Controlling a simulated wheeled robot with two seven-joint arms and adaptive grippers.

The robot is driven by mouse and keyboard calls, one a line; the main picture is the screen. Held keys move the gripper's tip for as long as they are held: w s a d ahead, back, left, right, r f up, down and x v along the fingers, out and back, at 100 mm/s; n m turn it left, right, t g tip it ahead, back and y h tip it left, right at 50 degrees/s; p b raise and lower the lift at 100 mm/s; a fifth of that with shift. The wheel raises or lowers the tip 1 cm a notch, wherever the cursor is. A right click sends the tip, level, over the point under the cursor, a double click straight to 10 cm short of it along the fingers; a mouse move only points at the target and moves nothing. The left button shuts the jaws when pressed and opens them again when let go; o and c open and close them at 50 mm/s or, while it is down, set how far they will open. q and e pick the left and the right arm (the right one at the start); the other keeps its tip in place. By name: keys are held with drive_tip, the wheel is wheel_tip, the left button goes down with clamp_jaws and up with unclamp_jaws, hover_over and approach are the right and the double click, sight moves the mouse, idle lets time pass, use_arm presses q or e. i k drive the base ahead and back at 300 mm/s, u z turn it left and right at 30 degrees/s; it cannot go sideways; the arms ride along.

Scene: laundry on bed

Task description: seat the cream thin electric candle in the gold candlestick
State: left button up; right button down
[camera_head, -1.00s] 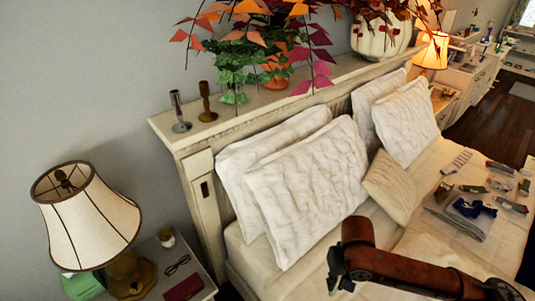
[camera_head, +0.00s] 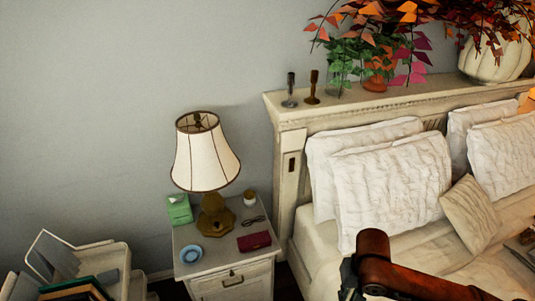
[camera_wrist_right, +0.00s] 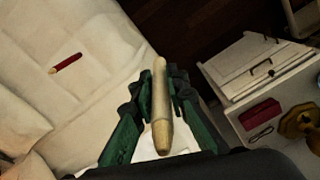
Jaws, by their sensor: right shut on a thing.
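The cream thin candle (camera_wrist_right: 161,112) is held lengthwise between the green fingers of my right gripper (camera_wrist_right: 160,84) in the right wrist view. The fingers are closed on its two sides. In the head view, a dark gold candlestick (camera_head: 312,88) stands upright on the headboard shelf, beside a silver candlestick (camera_head: 290,91) to its left. Its top looks empty. My right arm is low over the bed, well apart from the candlesticks, and its gripper is hardly visible there. My left gripper is in neither view.
The headboard shelf (camera_head: 280,103) also bears leafy plants (camera_head: 375,72) and a white pumpkin-like vase (camera_head: 497,56). Pillows (camera_head: 390,182) lean below it. A lamp (camera_head: 205,160), a green box, a blue dish and a red case (camera_head: 254,241) stand on the nightstand (camera_head: 190,262). The wall above is clear.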

sight(314, 79)
drive_tip(key=u, duration=0.25)
drive_tip(key=k, duration=0.45)
drive_tip(key=z, duration=0.6)
drive_tip(key=i, duration=1.3)
drive_tip(key=u, duration=0.45)
